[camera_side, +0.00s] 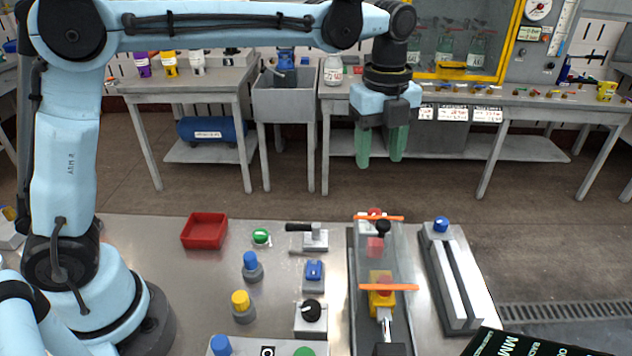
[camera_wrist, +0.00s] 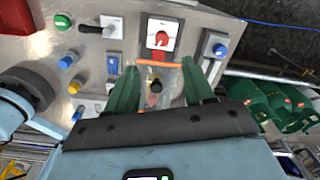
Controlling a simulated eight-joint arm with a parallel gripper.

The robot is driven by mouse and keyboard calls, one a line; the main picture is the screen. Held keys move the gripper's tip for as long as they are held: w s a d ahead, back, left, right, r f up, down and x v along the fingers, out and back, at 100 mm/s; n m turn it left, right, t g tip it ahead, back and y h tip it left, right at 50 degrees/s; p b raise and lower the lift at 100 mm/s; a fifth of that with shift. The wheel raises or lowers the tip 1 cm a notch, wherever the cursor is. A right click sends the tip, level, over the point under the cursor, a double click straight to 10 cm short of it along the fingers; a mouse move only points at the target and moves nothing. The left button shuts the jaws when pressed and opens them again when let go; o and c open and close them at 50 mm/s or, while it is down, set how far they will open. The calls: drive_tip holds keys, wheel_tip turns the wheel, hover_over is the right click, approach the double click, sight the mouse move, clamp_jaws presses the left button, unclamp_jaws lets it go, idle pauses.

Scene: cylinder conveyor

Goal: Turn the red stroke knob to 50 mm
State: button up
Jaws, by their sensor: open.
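The red knob (camera_wrist: 161,39) sits on a white dial plate (camera_wrist: 153,54) in the upper middle of the wrist view. In the side view the red knob (camera_side: 375,214) is partly hidden behind an orange bar at the far end of the clear-walled conveyor. The dial markings are too small to read. My gripper (camera_side: 380,160) hangs well above the far end of the table, its two green fingers pointing down, open and empty. In the wrist view my gripper (camera_wrist: 159,66) shows its fingers spread apart, with the knob beyond their tips. Nothing touches the knob.
Orange bars (camera_side: 388,287) cross the clear-walled conveyor, with a black ball-topped lever (camera_side: 382,227) near its far end. A grey rail unit with a blue knob (camera_side: 441,224) stands to the right. Left are a red tray (camera_side: 204,231), several buttons and a black-handled lever (camera_side: 300,227).

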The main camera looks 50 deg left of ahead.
sight(375, 212)
drive_tip(key=shift+m, duration=0.4)
drive_tip(key=f, duration=1.2)
drive_tip(key=shift+w+d+f, duration=0.2)
drive_tip(key=shift+d, duration=0.1)
drive_tip(key=shift+c, duration=0.3)
clamp_jaws()
